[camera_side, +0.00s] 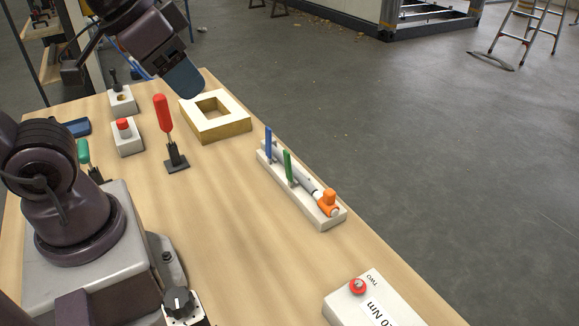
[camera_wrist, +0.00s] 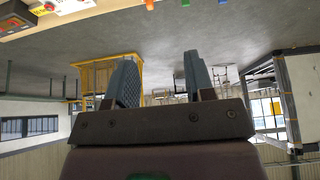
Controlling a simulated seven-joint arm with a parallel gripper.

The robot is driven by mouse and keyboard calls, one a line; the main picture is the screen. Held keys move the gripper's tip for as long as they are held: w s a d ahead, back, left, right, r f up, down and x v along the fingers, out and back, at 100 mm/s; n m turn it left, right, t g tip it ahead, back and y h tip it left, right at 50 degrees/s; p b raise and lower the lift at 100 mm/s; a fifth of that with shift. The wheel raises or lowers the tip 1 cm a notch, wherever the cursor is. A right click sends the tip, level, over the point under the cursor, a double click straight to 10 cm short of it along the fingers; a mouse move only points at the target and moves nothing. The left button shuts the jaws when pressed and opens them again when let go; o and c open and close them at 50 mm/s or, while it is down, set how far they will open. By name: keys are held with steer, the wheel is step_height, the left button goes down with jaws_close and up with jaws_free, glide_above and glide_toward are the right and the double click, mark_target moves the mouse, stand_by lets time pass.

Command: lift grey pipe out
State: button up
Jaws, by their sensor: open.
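A grey pipe (camera_side: 308,184) lies along a narrow white fixture (camera_side: 328,220) near the right edge of the wooden table in the side view. An orange fitting (camera_side: 327,203) is at its near end. A blue upright handle (camera_side: 268,143) and a green upright handle (camera_side: 288,166) stand at the fixture, beside the pipe. My gripper (camera_side: 188,90) is raised at the back of the table, well apart from the pipe. The wrist view shows its two fingers (camera_wrist: 158,85) spread with nothing between them. The pipe cannot be made out in the wrist view.
A square wooden frame (camera_side: 232,125) lies on the table below my gripper. A red-handled clamp (camera_side: 164,122), a red button box (camera_side: 127,138) and a black-lever box (camera_side: 121,98) stand left of it. A labelled box with a red button (camera_side: 359,286) is at the front right. The table middle is clear.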

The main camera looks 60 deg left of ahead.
stand_by(0.3)
steer(key=w+a+f+n+g, duration=0.3)
steer(key=w+a+f+n, duration=0.3)
steer(key=w+f+n, duration=0.5)
steer(key=w+a+f+n+g, duration=0.3)
steer(key=w+a+f+n, duration=0.35)
steer(key=w+f, duration=0.4)
steer(key=shift+n, duration=0.25)
steer(key=f, duration=0.1)
steer(key=w+f, duration=0.1)
steer(key=f, duration=0.1)
steer(key=w+d+f, duration=0.1)
steer(key=f, duration=0.1)
steer(key=shift+f, duration=0.15)
steer(key=shift+d+f, duration=0.15)
steer(key=shift+f, duration=1.15)
steer(key=shift+d+f, duration=0.1)
steer(key=shift+f, duration=1.2)
jaws_close()
